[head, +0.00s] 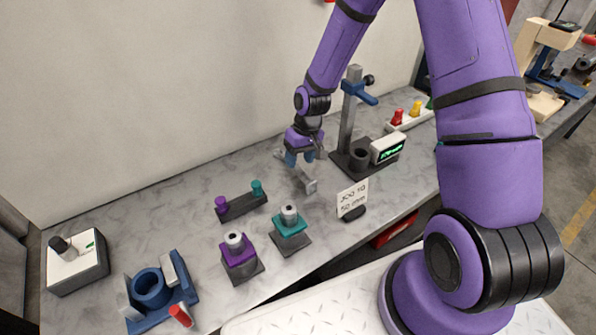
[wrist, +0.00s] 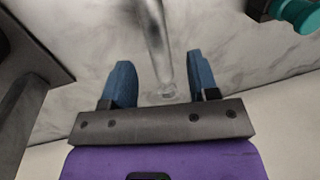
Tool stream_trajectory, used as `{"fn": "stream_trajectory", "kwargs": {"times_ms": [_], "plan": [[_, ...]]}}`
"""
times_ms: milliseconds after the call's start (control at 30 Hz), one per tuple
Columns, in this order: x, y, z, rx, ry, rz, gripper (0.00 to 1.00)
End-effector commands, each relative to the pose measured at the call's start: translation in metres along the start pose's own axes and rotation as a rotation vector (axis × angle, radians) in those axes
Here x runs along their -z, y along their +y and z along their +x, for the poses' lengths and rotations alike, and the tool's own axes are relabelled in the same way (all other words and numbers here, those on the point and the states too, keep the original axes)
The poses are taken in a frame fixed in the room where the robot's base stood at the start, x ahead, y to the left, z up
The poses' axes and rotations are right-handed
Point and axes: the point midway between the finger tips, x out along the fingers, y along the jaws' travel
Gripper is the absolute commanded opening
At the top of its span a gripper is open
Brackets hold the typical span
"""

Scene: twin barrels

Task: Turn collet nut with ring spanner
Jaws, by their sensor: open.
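My gripper (head: 304,160) is over the back middle of the worktop, pointing down. In the wrist view its blue fingers (wrist: 162,78) are apart. A shiny grey metal bar (wrist: 157,45), likely the ring spanner, runs between them with a gap on each side; its far end is out of frame. In the head view a grey spanner-like piece (head: 309,185) shows just below the fingers. A purple block (head: 239,254) and a teal block (head: 290,228) each carry a pale round nut-like top, (head: 234,238) and (head: 289,211). Which is the collet nut I cannot tell.
A dark bar with purple and teal knobs (head: 242,207) lies behind the blocks. A post stand (head: 349,115) with a display box (head: 388,149) is right of my gripper. A sign (head: 352,197) stands in front. A blue fixture (head: 158,292) and a white box (head: 76,262) are left.

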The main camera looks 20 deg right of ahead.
Motion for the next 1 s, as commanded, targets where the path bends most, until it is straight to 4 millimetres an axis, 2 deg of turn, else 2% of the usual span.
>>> {"fn": "stream_trajectory", "kwargs": {"times_ms": [133,300,600,667,833,867,1000], "plan": [[-0.003,0.0,0.023,0.002,-0.006,-0.001,0.55],[-0.003,0.001,0.04,0.001,-0.003,-0.001,0.55],[-0.002,0.001,0.044,0.0,-0.001,-0.001,0.55],[-0.002,0.001,0.044,0.0,-0.001,-0.001,0.43],[-0.003,0.001,0.043,0.0,-0.001,0.0,0.04],[-0.003,0.001,0.043,0.0,-0.001,0.0,0.0],[-0.002,0.001,0.043,0.0,-0.001,0.0,0.0]]}}
